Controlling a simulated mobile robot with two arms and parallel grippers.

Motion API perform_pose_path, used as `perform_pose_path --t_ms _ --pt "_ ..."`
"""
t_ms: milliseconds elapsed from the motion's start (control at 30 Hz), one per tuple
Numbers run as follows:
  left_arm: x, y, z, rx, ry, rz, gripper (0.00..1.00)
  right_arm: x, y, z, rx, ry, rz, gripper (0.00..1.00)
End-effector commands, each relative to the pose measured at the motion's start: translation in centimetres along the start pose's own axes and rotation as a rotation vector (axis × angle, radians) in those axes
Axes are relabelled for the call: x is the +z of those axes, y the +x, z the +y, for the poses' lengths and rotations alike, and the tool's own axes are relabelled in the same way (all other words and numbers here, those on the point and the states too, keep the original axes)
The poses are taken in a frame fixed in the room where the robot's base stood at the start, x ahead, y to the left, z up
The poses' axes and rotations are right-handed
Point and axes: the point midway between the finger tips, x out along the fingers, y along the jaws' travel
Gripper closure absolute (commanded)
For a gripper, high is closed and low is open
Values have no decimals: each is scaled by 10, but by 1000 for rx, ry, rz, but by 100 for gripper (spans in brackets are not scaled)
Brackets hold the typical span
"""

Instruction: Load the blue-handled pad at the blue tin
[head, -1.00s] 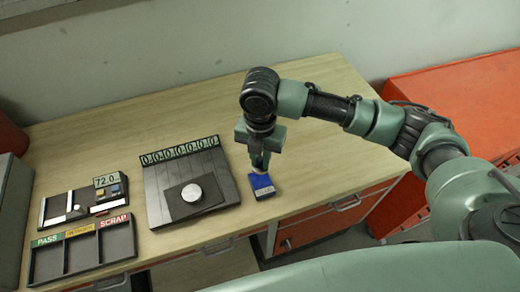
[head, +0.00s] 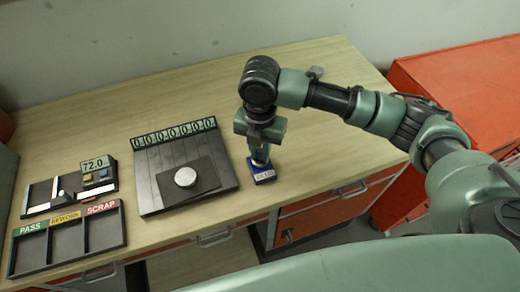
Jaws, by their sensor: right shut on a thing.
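The blue tin (head: 263,174) stands on the wooden bench near its front edge, with a pale label on its front. My right gripper (head: 260,158) points down directly over the tin, its fingertips at the tin's top. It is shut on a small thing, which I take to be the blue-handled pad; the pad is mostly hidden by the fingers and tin. I cannot tell whether the pad touches the tin's contents. My left gripper is not in view.
Left of the tin is a dark slatted board (head: 150,184) with a number strip and a round pale disc (head: 185,177) on a dark plate. A PASS/REWORK/SCRAP tray (head: 68,241) and a gauge reading 72.0 (head: 96,164) are further left.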

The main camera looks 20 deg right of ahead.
Motion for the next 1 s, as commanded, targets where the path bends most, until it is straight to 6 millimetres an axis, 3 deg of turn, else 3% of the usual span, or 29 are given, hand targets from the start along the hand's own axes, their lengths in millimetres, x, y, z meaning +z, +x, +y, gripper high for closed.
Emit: perform_pose_path --t_ms 1000 --pt "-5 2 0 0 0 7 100 0 7 0 1 -1 0 100"
